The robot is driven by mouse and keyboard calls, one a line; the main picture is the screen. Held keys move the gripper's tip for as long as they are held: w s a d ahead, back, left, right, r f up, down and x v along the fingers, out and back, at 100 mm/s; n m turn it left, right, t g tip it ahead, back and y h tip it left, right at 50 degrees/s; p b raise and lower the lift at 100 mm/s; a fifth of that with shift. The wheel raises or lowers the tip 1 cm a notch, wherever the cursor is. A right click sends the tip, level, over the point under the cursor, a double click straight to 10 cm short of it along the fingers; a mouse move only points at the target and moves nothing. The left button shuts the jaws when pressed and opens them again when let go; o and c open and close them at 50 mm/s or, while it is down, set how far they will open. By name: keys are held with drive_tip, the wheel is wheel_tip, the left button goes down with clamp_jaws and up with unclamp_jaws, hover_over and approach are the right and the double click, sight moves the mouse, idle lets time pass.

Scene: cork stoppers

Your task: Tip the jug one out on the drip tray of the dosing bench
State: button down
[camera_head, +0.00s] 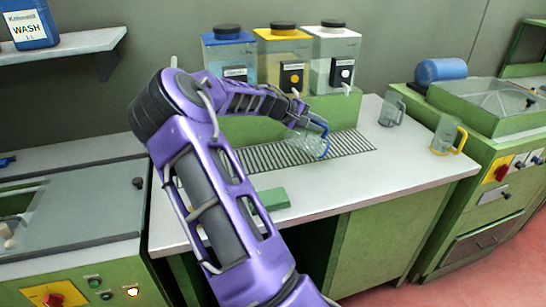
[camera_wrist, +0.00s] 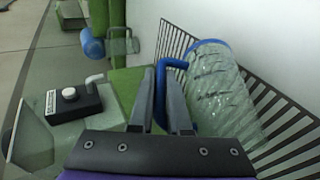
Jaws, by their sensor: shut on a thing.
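A clear jug (camera_head: 303,147) with a blue handle and blue rim is tilted well over above the slatted drip tray (camera_head: 352,143) of the dosing bench. In the wrist view the jug (camera_wrist: 225,95) lies to the right of my fingers, with the dark slats of the drip tray (camera_wrist: 268,98) behind it. My gripper (camera_wrist: 172,98) is shut on the jug's blue handle. In the head view my gripper (camera_head: 313,121) is at the jug's upper side. Pale streaks show in the jug; I cannot tell whether liquid remains inside.
Three tanks with blue (camera_head: 230,55), yellow (camera_head: 283,58) and white (camera_head: 335,58) lids stand behind the drip tray. A grey-handled jug (camera_head: 391,111) and a yellow-handled jug (camera_head: 444,136) stand at the bench's right. A green block (camera_head: 274,199) lies near the front edge.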

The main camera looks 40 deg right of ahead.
drive_tip(key=shift+s+d+r+m+t+y+p, duration=0.15)
drive_tip(key=shift+s+d+m+t+y+p, duration=0.3)
drive_tip(key=shift+y+p, duration=0.65)
drive_tip(key=shift+s+d+f+t+y+p, duration=0.2)
drive_tip(key=shift+d+f+t+y+p, duration=0.1)
drive_tip(key=shift+d+y+p, duration=0.25)
drive_tip(key=shift+s+d+f+t+y+p, duration=0.15)
drive_tip(key=shift+d+t+y+p, duration=0.1)
drive_tip(key=shift+y+p, duration=0.35)
drive_tip(key=shift+s+d+f+m+t+y, duration=0.3)
drive_tip(key=shift+s+d+m+y, duration=0.05)
drive_tip(key=shift+d, duration=0.1)
drive_tip(key=shift+s+d+f+m+t+y+b, duration=0.25)
drive_tip(key=shift+d+f+t+y, duration=0.25)
drive_tip(key=shift+f+y, duration=0.3)
drive_tip(key=shift+s+d+f+m+t+y+b, duration=0.1)
drive_tip(key=shift+s+d+f+t+y+b, duration=0.2)
drive_tip(key=shift+d+f+t+y, duration=0.4)
drive_tip(key=shift+s+d+f+m+t+y+b, duration=0.15)
drive_tip(key=shift+s+d+f+t+y, duration=0.2)
drive_tip(key=shift+f+y, duration=0.6)
